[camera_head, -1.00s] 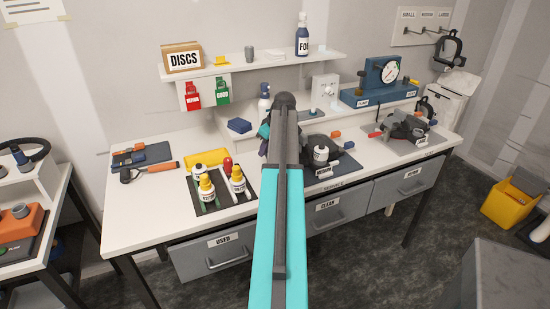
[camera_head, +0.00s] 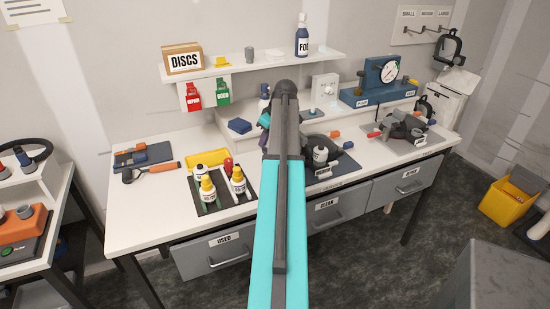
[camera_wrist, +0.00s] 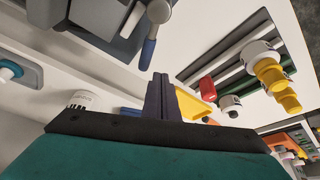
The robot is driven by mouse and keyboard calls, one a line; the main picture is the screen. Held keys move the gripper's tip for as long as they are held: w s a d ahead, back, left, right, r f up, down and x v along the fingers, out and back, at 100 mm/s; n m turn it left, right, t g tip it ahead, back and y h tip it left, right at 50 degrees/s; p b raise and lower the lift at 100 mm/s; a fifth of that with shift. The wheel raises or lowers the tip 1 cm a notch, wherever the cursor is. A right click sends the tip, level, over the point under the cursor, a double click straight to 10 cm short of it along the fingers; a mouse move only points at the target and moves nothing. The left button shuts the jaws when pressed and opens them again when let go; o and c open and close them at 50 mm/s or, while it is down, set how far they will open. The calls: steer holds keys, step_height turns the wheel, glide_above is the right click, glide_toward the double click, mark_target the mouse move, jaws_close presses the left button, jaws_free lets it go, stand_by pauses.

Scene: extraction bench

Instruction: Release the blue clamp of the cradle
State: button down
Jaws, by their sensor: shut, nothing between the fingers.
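In the wrist view a lever with a blue handle (camera_wrist: 148,53) and a grey pivot juts from a grey device (camera_wrist: 85,22) at the top; I take these for the blue clamp and the cradle. My gripper (camera_wrist: 160,78) is shut and empty, its fingertips just below the blue handle in the picture. Whether they touch it I cannot tell. A dark device with a white-labelled part (camera_head: 320,155) stands on a dark mat (camera_head: 345,166) right of my arm.
Left of my arm a black tray (camera_head: 211,207) holds several bottles, with a yellow tray (camera_head: 207,158) behind it. An orange-handled tool (camera_head: 160,168) lies further left. A second device (camera_head: 405,128) stands at the right. The shelf (camera_head: 270,62) overhangs the bench's back.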

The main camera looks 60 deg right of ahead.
steer(key=shift+s+r+p, duration=0.1)
steer(key=shift+r+p, duration=0.2)
steer(key=shift+r, duration=0.55)
steer(key=shift+f, duration=0.1)
